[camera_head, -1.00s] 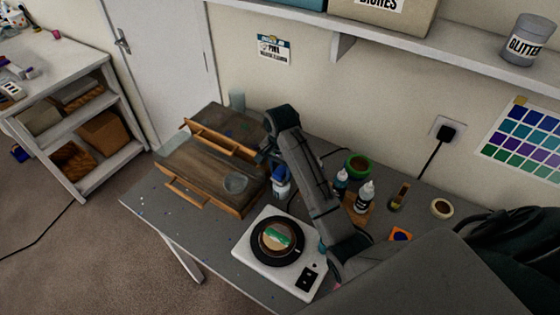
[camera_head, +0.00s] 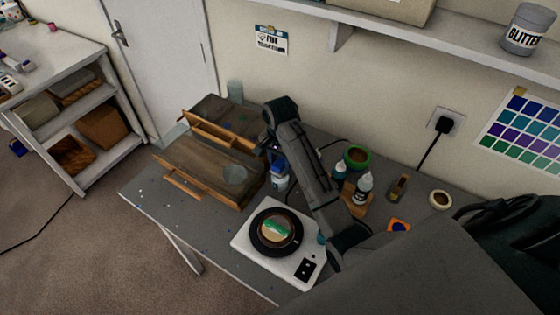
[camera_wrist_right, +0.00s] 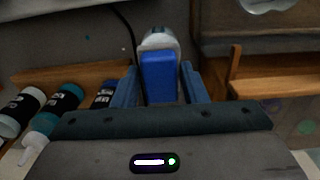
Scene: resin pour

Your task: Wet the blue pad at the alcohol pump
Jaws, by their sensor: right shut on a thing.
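My right gripper (camera_wrist_right: 160,85) is shut on the blue pad (camera_wrist_right: 161,76), which sits between its two blue fingers in the right wrist view. The white-topped pump bottle (camera_wrist_right: 158,39) shows just beyond the pad. Pad and bottle top overlap in this view, so I cannot tell whether they touch. In the head view the bottle, with a blue and white body (camera_head: 279,181), stands on the bench. My right gripper (camera_head: 273,157) is at its top, and the pad is hidden there. My left gripper is not in view.
A white scale (camera_head: 250,238) carrying a black round plate is in front. Dropper bottles (camera_head: 364,186) and a green-rimmed bowl (camera_head: 357,158) stand to the right.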

